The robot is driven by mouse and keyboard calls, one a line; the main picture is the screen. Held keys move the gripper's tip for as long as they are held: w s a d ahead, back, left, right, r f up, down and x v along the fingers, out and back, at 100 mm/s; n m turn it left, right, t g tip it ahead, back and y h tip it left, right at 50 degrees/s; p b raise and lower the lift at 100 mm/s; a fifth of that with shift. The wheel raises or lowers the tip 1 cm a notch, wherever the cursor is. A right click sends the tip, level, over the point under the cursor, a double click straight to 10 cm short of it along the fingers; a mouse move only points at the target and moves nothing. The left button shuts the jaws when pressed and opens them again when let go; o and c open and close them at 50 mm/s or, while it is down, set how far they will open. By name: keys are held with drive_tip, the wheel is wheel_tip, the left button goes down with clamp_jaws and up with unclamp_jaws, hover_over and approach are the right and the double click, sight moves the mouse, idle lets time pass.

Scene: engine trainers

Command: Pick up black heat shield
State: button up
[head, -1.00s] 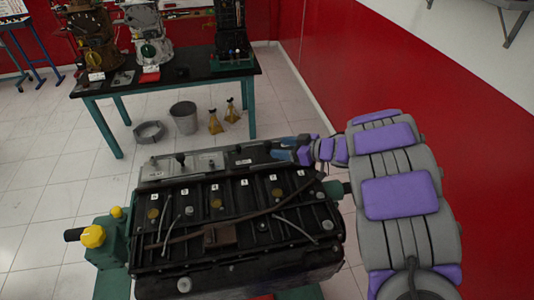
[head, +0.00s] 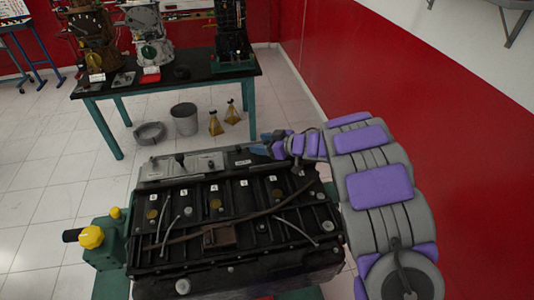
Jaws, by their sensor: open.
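The black engine block (head: 180,255) stands in front of me on a green stand. A dark panel with a white label (head: 238,162) lies along its far edge, right of a grey plate; it may be the black heat shield, but I cannot tell for sure. My gripper (head: 264,147) reaches in from the right, over the far right part of the engine, close to the dark panel. Its blue fingers point left and it is open, with nothing seen between them. Whether it touches the panel cannot be told.
The grey plate (head: 185,166) with a black knob is left of the panel. A yellow knob (head: 91,237) sticks out at the left of the stand. Behind stand a table (head: 125,85) with engine parts, a grey bucket (head: 184,119) and yellow jack stands (head: 215,123). A red wall (head: 400,110) bounds the right.

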drive_tip(key=shift+d, duration=0.1)
drive_tip(key=shift+c, duration=0.2)
clamp_jaws()
drive_tip(key=shift+r, duration=0.15)
idle(0.3)
